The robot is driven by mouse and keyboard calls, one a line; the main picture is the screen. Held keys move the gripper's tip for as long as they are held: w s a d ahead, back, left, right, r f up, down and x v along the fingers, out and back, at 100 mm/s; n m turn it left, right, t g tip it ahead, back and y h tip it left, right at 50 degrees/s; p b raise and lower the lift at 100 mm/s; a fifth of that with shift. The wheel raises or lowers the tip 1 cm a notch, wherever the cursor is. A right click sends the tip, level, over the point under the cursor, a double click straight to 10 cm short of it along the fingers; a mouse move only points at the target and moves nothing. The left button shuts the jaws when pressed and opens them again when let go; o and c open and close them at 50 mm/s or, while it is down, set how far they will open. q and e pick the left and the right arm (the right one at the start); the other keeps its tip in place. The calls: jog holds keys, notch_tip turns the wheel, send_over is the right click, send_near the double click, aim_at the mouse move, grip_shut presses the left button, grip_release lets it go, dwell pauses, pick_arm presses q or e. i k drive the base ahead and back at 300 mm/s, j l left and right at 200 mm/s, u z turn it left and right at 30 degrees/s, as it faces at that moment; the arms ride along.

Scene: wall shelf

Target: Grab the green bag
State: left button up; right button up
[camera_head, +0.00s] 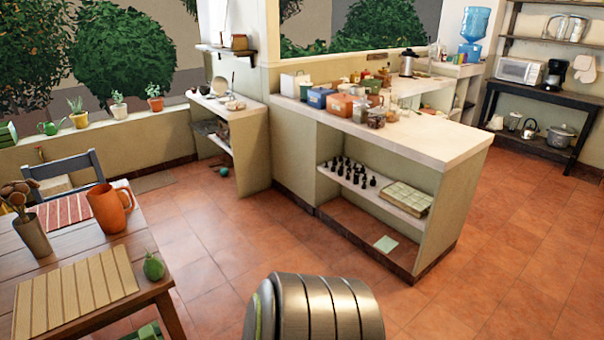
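I cannot clearly make out a green bag in the head view. A green object (150,331) shows partly at the bottom edge below the wooden table, cut off by the frame; I cannot tell what it is. Another green item (8,133) sits at the far left end of the window ledge, also cut off and too small to identify. Neither of my grippers is in view.
The wooden table (160,284) at left holds an orange jug (109,208), a utensil cup (33,236) and mats. A ribbed metal cylinder (322,308) fills the bottom middle. The counter (452,140) with open shelves stands centrally. Tiled floor (510,260) is clear at right.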

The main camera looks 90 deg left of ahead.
aim_at(154, 269)
jog(key=j+u, duration=0.1)
jog(key=u, duration=4.7)
jog(key=i+l+u, duration=0.15)
jog(key=l+u, duration=0.25)
jog(key=l, duration=0.2)
jog(key=i+l+u, duration=0.1)
jog(key=l+u, duration=0.3)
jog(key=l, duration=0.2)
jog(key=l+u, duration=0.4)
jog(key=l, duration=0.25)
jog(key=k+l+u, duration=0.15)
jog(key=l+u, duration=0.25)
jog(key=l, duration=0.2)
